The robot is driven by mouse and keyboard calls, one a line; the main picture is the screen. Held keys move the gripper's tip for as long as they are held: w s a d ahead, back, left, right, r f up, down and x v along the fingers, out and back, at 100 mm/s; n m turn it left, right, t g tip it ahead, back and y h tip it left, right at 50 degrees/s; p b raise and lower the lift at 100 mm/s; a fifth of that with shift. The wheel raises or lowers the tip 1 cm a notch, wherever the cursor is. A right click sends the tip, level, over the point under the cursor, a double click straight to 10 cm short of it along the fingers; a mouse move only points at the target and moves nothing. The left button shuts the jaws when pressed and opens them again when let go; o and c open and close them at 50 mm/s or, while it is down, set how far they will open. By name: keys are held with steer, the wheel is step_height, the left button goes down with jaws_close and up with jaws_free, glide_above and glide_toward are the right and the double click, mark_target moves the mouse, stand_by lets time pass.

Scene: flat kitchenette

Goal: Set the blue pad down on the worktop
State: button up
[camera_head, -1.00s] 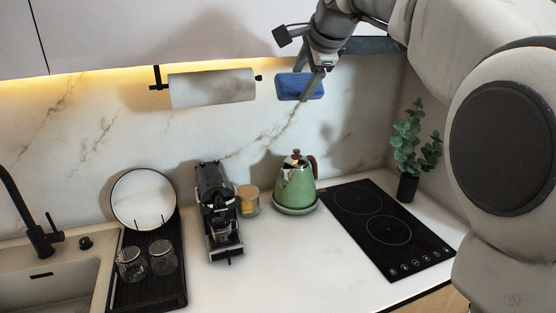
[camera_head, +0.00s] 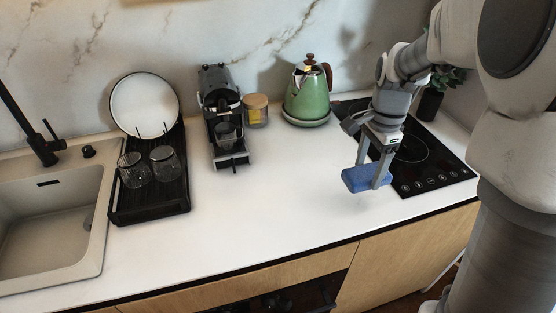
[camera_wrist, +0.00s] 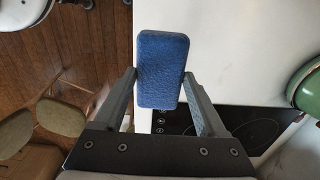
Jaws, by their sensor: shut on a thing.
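The blue pad (camera_head: 364,179) is held between the fingers of my gripper (camera_head: 373,170), near the right part of the worktop (camera_head: 270,200). It is close to the left edge of the black hob. In the wrist view the blue pad (camera_wrist: 163,68) fills the space between the two fingertips of my gripper (camera_wrist: 161,88), with the white worktop (camera_wrist: 226,50) to its right and the wooden floor to its left. The pad appears above the worktop near its front edge; the exact gap below it is hard to tell.
The black hob (camera_head: 428,160) lies to the right, with a green kettle (camera_head: 307,95) behind. A coffee machine (camera_head: 222,120), a jar (camera_head: 256,110), a dish rack (camera_head: 150,203) with glasses and a plate, and a sink (camera_head: 50,220) stand left. The middle worktop is clear.

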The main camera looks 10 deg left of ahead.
steer(key=shift+s+f, duration=0.3)
steer(key=shift+f, duration=0.15)
steer(key=w+a+f, duration=0.1)
steer(key=a+f, duration=0.1)
steer(key=a, duration=0.1)
steer(key=w+a+f, duration=0.2)
steer(key=a, duration=0.2)
steer(key=w+a+f, duration=0.1)
steer(key=a+f, duration=0.2)
steer(key=shift+w+a, duration=0.15)
steer(key=shift+w, duration=0.15)
steer(key=shift+f, duration=2)
steer(key=o, duration=1.1)
steer(key=shift+f, duration=0.1)
steer(key=shift+o, duration=0.2)
